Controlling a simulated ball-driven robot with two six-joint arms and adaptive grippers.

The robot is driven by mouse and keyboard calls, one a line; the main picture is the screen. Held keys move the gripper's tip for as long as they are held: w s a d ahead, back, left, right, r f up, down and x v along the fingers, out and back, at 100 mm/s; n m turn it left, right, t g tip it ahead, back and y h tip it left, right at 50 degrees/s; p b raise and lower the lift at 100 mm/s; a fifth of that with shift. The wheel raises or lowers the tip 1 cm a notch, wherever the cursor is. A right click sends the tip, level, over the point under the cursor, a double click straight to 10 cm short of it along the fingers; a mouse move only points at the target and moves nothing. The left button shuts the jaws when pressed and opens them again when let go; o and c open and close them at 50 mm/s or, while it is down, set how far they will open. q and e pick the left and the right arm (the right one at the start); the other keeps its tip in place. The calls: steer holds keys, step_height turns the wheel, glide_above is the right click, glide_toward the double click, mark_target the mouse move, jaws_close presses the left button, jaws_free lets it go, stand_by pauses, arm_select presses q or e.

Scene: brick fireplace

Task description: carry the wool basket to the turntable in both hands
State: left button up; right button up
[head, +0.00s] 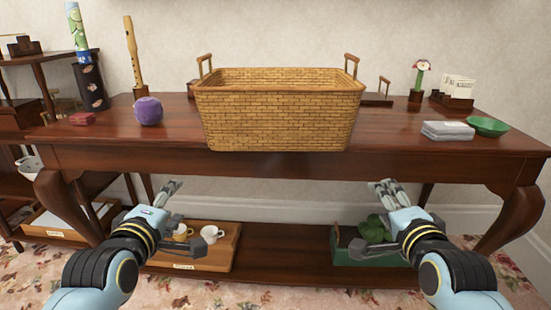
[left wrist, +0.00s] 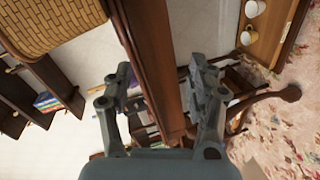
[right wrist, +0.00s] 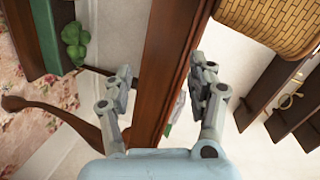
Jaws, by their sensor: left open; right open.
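The wool basket (head: 275,118) is a tan woven basket with an upright wooden handle at each end. It stands on the dark wooden table near its front edge, and its inside is mostly hidden. It also shows in the left wrist view (left wrist: 45,25) and in the right wrist view (right wrist: 270,22). My left gripper (head: 181,210) is open and empty, in front of and below the table edge, left of the basket. My right gripper (head: 372,212) is open and empty, likewise low on the right. Neither touches the basket. I cannot pick out the turntable.
On the tabletop (head: 385,125) are a purple ball (head: 148,110), a green bowl (head: 488,126) and a grey stack (head: 447,131). The lower shelf holds a wooden tray (head: 222,255) with cups and a green box (head: 345,250). The table's front edge lies between my grippers and the basket.

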arm_select(q)
step_height(320, 180, up, 10)
steer(key=w+n+t+b, duration=0.1)
steer(key=n+t, duration=0.1)
steer(key=n, duration=0.1)
steer(key=shift+w+f+t, duration=0.25)
steer(key=shift+t, duration=0.05)
arm_select(e)
step_height(320, 180, up, 10)
steer(key=w+m+t, duration=0.1)
steer(key=m+t, duration=0.1)
steer(key=m, duration=0.1)
steer(key=shift+w+f+t, duration=0.2)
steer(key=shift+w+t, duration=0.05)
steer(key=shift+t, duration=0.05)
steer(key=shift+d, duration=0.1)
arm_select(q)
steer(key=w+d, duration=0.1)
steer(key=w, duration=1.3)
steer(key=shift+d, duration=0.3)
arm_select(e)
steer(key=w+a, duration=0.1)
steer(key=w, duration=1.3)
steer(key=shift+a, duration=0.25)
arm_select(q)
steer(key=shift+d, duration=0.1)
arm_select(e)
steer(key=shift+a+f, duration=0.1)
